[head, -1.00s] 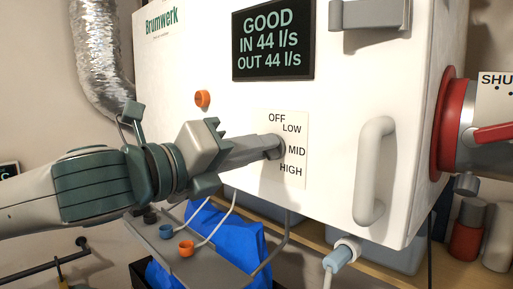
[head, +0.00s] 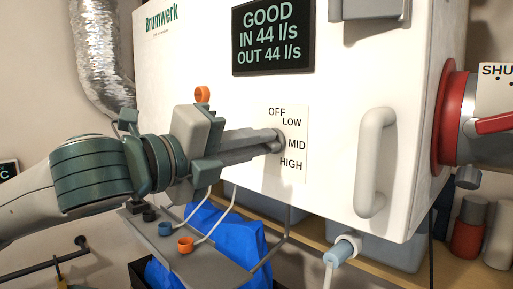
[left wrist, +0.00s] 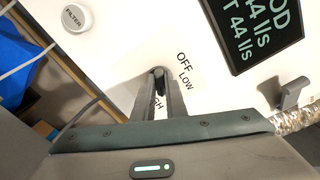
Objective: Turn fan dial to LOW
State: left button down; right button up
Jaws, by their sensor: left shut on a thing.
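The fan dial (head: 280,141) is a small grey knob on a pale label plate (head: 293,170) marked OFF, LOW, MID and HIGH, on the front of the white unit. My left gripper (head: 274,142) is shut on the dial, its fingers reaching in from the left. In the left wrist view the fingertips close around the dark dial (left wrist: 158,75), beside the OFF and LOW words. The fingers hide much of the dial, so I cannot tell exactly where it points. My right gripper is not in view.
The white unit (head: 220,60) carries a display (head: 272,38) reading GOOD, IN 44 l/s, OUT 44 l/s. A white handle (head: 375,165) sticks out right of the dial. A red-ringed valve (head: 450,120) is on the right side. A blue bag (head: 225,235) lies below.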

pick_arm(q)
jog(key=n+b, duration=0.1)
jog(key=n, duration=0.2)
jog(key=n+b, duration=0.1)
jog(key=n, duration=0.3)
jog(key=n+b, duration=0.2)
jog(key=n, duration=0.2)
jog(key=shift+f, duration=0.3)
jog(key=shift+n+b, duration=0.45)
jog(key=shift+n, duration=1.05)
jog(key=c, duration=1.8)
grip_release()
jog(key=shift+s+a, duration=0.1)
